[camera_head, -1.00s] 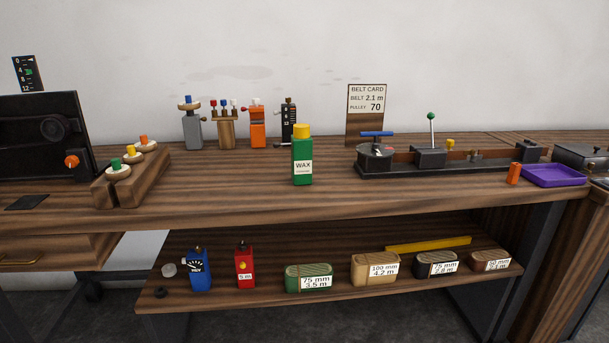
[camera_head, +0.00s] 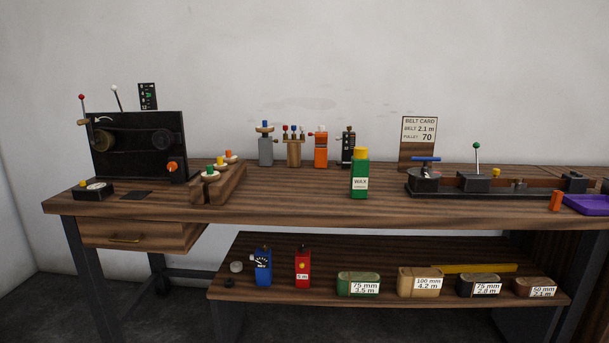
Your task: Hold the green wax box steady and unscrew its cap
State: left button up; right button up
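The green wax box (camera_head: 359,184) stands upright on the wooden bench top, a little right of the middle of the head view. It has a white WAX label on its front. Its yellow cap (camera_head: 360,153) sits on top of it. Neither of my grippers shows in the head view, and nothing touches the box.
The bench top (camera_head: 300,210) is clear in front of the box. Behind it stand an orange device (camera_head: 320,150) and a black device (camera_head: 347,150). A black fixture (camera_head: 470,186) with a green-knobbed lever is to the right. A lower shelf (camera_head: 300,291) holds labelled blocks.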

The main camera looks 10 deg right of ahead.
aim_at(360, 169)
jog(key=u, duration=0.25)
jog(key=i, duration=1.05)
jog(key=z, duration=0.2)
